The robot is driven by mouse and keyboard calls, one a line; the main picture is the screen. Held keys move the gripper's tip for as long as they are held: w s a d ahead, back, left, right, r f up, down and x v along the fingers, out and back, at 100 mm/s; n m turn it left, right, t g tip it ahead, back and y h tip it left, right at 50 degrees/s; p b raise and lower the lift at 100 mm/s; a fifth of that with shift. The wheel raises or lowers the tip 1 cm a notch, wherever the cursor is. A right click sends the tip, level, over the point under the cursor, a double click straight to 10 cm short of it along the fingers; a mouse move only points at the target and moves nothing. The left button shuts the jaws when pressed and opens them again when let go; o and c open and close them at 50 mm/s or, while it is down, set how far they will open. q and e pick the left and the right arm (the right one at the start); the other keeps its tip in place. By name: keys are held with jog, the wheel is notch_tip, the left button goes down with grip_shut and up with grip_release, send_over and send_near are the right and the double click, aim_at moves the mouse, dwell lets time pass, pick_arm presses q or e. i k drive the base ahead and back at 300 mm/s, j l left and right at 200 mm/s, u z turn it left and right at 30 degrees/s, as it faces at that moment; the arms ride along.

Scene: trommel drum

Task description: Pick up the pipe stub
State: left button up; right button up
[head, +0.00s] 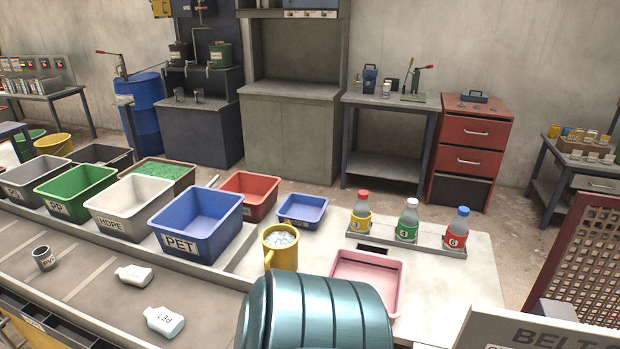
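The pipe stub (43,258) is a short dark grey hollow piece with a white PVC label. It stands on the grey belt surface at the lower left of the head view, with its open end up and slightly tilted in the picture. Nothing touches it from above, and it is in plain sight. Neither of my grippers shows in the head view.
A white bottle (134,275) and a PET bottle (165,321) lie right of the stub. Behind stand labelled bins, among them the blue PET bin (195,247). A teal ribbed rounded body (315,312) blocks the bottom centre. The belt around the stub is clear.

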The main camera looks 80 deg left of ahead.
aim_at(44, 254)
jog(key=u, duration=4.35)
jog(key=z, duration=0.4)
jog(key=i+j+z, duration=0.1)
jog(key=j+z, duration=0.7)
jog(key=k+j+z, duration=0.1)
jog(key=j+z, duration=0.15)
jog(key=j, duration=1.65)
